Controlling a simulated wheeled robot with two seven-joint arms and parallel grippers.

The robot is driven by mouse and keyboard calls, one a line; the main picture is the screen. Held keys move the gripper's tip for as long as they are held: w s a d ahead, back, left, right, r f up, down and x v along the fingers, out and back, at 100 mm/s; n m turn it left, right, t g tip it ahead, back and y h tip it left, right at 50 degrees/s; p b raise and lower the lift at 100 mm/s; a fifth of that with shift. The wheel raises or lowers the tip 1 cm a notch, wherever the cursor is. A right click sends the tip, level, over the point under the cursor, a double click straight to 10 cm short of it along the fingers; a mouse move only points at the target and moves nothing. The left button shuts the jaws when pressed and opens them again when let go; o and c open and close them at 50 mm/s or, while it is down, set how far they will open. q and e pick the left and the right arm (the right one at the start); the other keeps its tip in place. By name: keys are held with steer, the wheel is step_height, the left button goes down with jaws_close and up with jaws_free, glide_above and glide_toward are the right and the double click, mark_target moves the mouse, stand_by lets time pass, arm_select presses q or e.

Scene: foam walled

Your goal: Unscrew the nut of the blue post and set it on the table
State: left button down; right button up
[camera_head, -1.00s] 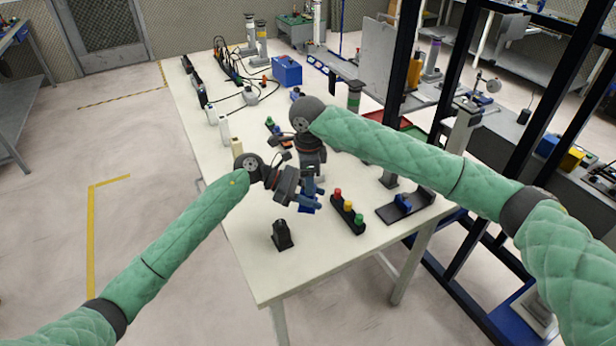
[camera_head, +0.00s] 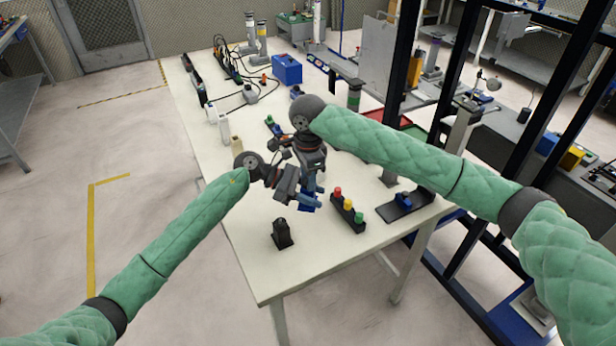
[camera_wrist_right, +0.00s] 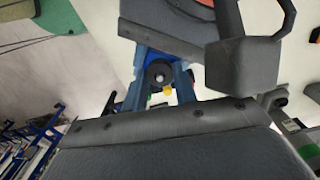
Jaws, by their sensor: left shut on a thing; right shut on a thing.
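The blue post (camera_head: 306,208) is held low over the near part of the white table, mostly hidden by my grippers in the head view. My left gripper (camera_head: 307,200) comes in from the left and is shut on the post. My right gripper (camera_head: 314,190) reaches down from above, close against the left one. In the right wrist view, a dark round nut (camera_wrist_right: 159,73) sits between my right gripper's blue fingers (camera_wrist_right: 160,88), which are shut on it. A patch of the blue post shows behind the nut. Thread contact cannot be made out.
A black block (camera_head: 282,234) stands on the white table (camera_head: 290,270) near the front. A box with red, yellow and green buttons (camera_head: 347,214) and a black tray with a blue part (camera_head: 405,206) are to the right. The front table corner is bare.

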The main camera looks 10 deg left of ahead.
steer(key=o, duration=1.1)
